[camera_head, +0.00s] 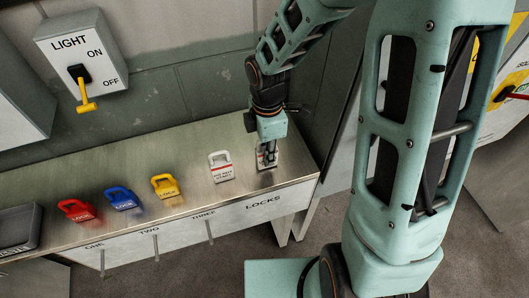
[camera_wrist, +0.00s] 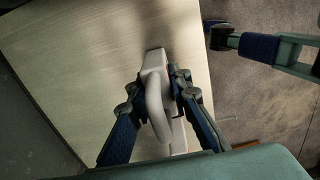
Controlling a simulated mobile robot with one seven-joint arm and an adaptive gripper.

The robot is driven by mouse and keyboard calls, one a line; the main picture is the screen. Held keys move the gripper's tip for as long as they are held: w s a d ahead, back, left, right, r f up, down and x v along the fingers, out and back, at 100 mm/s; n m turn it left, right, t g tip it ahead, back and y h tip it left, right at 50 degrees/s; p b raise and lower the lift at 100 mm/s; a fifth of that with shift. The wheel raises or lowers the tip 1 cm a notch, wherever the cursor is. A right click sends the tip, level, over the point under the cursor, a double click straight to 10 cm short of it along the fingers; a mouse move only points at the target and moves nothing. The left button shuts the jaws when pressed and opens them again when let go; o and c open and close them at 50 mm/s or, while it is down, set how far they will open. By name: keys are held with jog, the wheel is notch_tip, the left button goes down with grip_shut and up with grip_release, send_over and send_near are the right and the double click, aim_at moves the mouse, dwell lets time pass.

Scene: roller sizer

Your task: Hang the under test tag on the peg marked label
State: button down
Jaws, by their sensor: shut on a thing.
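My gripper (camera_head: 267,150) points down over the right end of the bench. It is shut on a white tag (camera_head: 261,159), whose printed face is mostly hidden by the fingers. In the wrist view, my gripper (camera_wrist: 160,92) has its two fingers on either side of this white tag (camera_wrist: 155,60), and its curved loop faces the camera. I cannot tell whether the tag touches the bench top. A second white tag (camera_head: 221,172), with red and dark lettering, stands just left of it. No peg marked label can be made out.
Yellow (camera_head: 165,187), blue (camera_head: 122,199) and red (camera_head: 77,211) locks stand along the bench (camera_head: 195,153). Pegs sit below ONE (camera_head: 102,263), TWO (camera_head: 156,246) and THREE (camera_head: 209,231). A grey tray (camera_head: 33,230) lies far left. A light switch box (camera_head: 75,40) hangs behind.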

jog(key=shift+f, duration=0.25)
jog(key=c, duration=1.8)
grip_release()
jog(key=shift+o, duration=0.2)
jog(key=r, duration=1.1)
jog(key=shift+w+d, duration=0.2)
jog(key=shift+w, duration=0.05)
